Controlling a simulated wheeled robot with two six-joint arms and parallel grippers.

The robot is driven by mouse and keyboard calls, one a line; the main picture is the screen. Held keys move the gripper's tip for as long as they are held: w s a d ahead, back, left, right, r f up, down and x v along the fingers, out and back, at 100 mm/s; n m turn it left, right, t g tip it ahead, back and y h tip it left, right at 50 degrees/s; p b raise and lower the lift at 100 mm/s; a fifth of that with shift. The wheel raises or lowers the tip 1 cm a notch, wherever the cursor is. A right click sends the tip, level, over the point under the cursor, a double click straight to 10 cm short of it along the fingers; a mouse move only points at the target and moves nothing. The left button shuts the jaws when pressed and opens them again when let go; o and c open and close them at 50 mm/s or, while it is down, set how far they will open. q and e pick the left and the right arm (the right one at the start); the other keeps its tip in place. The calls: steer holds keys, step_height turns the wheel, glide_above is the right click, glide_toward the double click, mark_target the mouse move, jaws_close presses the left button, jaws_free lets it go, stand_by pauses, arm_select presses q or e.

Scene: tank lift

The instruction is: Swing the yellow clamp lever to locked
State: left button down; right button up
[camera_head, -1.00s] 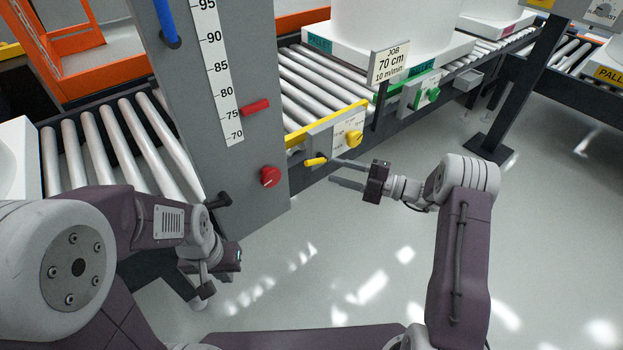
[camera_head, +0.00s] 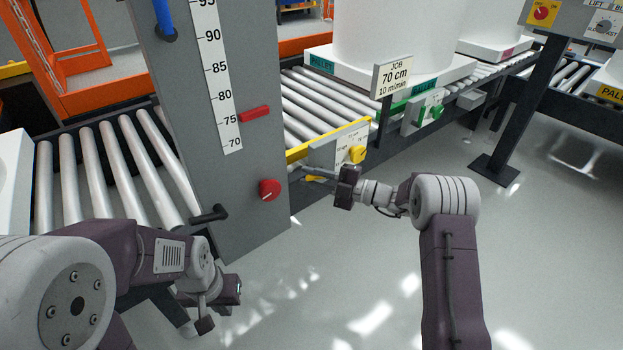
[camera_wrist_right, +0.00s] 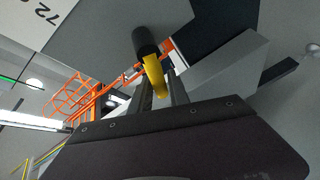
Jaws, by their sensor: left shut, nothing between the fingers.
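The yellow clamp lever (camera_wrist_right: 155,75) shows in the right wrist view, with a dark round end piece, between the fingers of my right gripper (camera_wrist_right: 162,88). A gap shows beside it, so the fingers look open around it; contact is unclear. In the head view my right gripper (camera_head: 312,171) reaches left to the grey column's right side, and I cannot make out the lever there. My left gripper (camera_head: 228,290) is low at the left, shut and empty, away from the lever.
The grey column (camera_head: 240,170) carries a scale, a red pointer (camera_head: 255,113), a red knob (camera_head: 269,190) and a black handle (camera_head: 210,215). A panel with a yellow knob (camera_head: 357,154) sits right of it. Roller conveyors (camera_head: 310,98) run behind. The floor in front is clear.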

jaws_close()
stand_by(1.1)
steer(key=r+m+p, duration=0.1)
steer(key=p, duration=0.3)
steer(key=r+m+t+y+p, duration=0.1)
steer(key=m+p, duration=0.1)
steer(key=p, duration=0.2)
steer(key=shift+w+d, duration=0.2)
steer(key=shift+d, duration=0.2)
steer(key=shift+w+m+p, duration=0.1)
steer(key=shift+m+p, duration=0.3)
steer(key=shift+d+f+y, duration=0.1)
steer(key=shift+y, duration=0.2)
